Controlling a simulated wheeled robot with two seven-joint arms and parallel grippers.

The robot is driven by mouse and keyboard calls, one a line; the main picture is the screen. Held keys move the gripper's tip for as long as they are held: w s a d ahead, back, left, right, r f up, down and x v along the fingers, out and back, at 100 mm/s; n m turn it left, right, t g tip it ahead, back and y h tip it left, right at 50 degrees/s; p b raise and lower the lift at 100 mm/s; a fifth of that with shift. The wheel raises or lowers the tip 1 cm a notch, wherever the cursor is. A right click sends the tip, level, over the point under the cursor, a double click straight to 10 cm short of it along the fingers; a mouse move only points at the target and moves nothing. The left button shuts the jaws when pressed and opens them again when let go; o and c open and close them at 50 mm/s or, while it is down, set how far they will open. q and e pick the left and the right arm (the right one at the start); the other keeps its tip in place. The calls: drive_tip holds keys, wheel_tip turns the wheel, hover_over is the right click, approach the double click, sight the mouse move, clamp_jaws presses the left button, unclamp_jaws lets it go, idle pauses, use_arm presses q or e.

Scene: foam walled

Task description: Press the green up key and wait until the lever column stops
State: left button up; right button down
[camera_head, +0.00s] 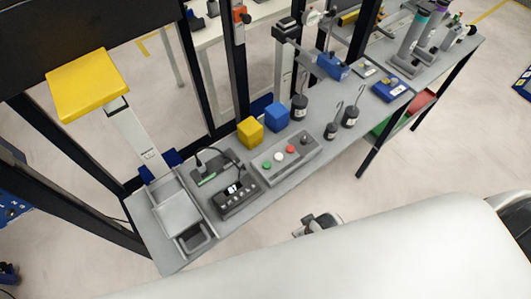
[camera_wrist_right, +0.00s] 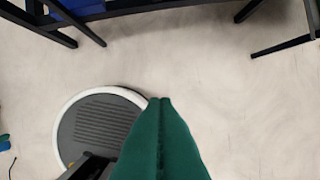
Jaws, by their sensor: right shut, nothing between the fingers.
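A green key (camera_head: 267,165) sits at the left end of a grey button box (camera_head: 285,163) on the grey bench. White, red and dark buttons follow to its right. A light upright column (camera_head: 132,133) with a yellow pad (camera_head: 88,84) on top stands at the bench's left end. Another upright column (camera_head: 285,75) with a side arm stands behind the box; I cannot tell which is the lever column. My right gripper (camera_wrist_right: 161,100), with green fingers, is shut and empty above the floor in the wrist view. My left gripper is not in view.
A black unit with a lit display (camera_head: 233,194) is left of the button box. Dark frame posts rise along the bench. Floor in front is mostly clear.

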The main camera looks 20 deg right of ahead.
drive_tip(key=w+a+r+t+y+p, duration=0.1)
drive_tip(key=w+r+p, duration=0.1)
drive_tip(key=r, duration=0.5)
drive_tip(key=w+a+r+p, duration=0.1)
drive_tip(key=a+r+p, duration=0.15)
drive_tip(key=r, duration=0.45)
drive_tip(key=w+a+r+t+y+p, duration=0.1)
drive_tip(key=w+r+p, duration=0.1)
drive_tip(key=r, duration=0.6)
drive_tip(key=w+a+r+n+y+p, duration=0.3)
drive_tip(key=w+a+r, duration=0.1)
drive_tip(key=a+r, duration=0.3)
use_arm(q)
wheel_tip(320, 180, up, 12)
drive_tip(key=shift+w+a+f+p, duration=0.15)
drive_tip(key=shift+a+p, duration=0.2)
use_arm(e)
drive_tip(key=m+y, duration=0.2)
drive_tip(key=m, duration=0.1)
hover_over(267, 165)
drive_tip(key=d, duration=0.1)
wheel_tip(267, 165, down, 3)
drive_tip(key=shift+s+d+t, duration=0.15)
drive_tip(key=shift+t, duration=0.15)
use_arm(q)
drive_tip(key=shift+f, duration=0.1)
use_arm(e)
drive_tip(key=shift+f, duration=0.15)
